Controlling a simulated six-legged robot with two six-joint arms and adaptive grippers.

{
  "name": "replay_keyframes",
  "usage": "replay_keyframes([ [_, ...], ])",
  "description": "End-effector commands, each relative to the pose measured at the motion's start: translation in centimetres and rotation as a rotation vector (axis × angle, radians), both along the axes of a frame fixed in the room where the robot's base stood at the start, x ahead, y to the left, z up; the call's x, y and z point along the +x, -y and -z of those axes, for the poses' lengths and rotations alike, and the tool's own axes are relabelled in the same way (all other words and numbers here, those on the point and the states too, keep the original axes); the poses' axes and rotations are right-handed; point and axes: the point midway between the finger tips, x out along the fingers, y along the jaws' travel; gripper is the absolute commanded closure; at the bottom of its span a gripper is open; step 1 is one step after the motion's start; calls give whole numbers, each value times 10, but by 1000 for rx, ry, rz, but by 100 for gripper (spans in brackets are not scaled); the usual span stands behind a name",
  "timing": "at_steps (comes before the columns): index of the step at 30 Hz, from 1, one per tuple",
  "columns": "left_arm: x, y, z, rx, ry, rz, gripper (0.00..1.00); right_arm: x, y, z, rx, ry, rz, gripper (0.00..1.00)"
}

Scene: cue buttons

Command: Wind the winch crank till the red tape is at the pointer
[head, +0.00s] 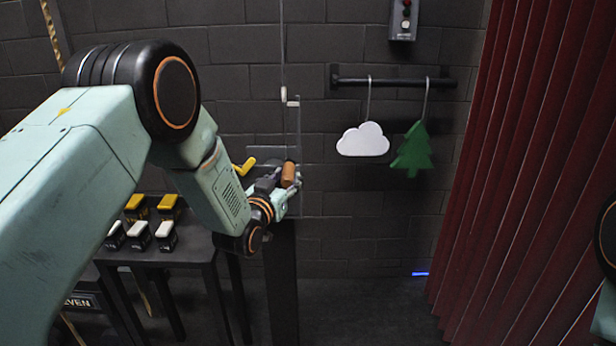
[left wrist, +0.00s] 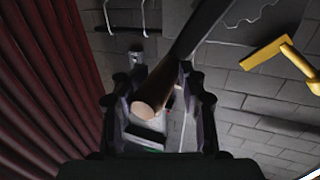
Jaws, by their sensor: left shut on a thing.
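My left gripper (head: 287,181) is shut on the brown winch crank handle (head: 289,173). In the left wrist view the brown crank handle (left wrist: 155,95) sits between the two dark fingers of my left gripper (left wrist: 160,112). The winch stands on a dark post (head: 281,285), and my gripper hides part of it. A thin line (head: 283,50) runs up the wall above the winch. A small white piece (head: 290,102) is beside this line; I cannot tell if it is the pointer. I cannot make out the red tape. My right gripper is out of view.
A yellow lever (head: 245,166) is just left of the crank; it also shows in the wrist view (left wrist: 265,54). A dark table (head: 190,250) holds several yellow and white buttons.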

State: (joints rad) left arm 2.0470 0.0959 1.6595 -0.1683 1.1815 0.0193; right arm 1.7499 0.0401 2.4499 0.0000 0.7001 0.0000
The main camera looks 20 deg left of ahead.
Motion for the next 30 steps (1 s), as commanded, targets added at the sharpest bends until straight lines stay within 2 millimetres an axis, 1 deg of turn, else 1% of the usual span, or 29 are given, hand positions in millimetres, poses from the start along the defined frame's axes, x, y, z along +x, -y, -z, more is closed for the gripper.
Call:
replay_keyframes([
  [1, -1, -5, -9, 0, 6, -1, 90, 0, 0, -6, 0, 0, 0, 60],
  [3, -2, -9, -11, 0, 6, 0, 90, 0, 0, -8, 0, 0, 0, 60],
  [14, -3, -11, -12, 0, 8, 3, 90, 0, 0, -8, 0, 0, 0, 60],
  [17, -5, -20, -13, 0, 8, 1, 90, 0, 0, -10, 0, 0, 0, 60],
  [24, -14, -52, -16, 0, 5, -3, 90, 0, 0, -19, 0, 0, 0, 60],
  [27, -17, -60, -17, 0, 5, -1, 90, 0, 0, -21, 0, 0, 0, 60],
  [30, -18, -63, -16, 0, 4, 0, 90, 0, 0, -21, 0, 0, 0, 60],
])
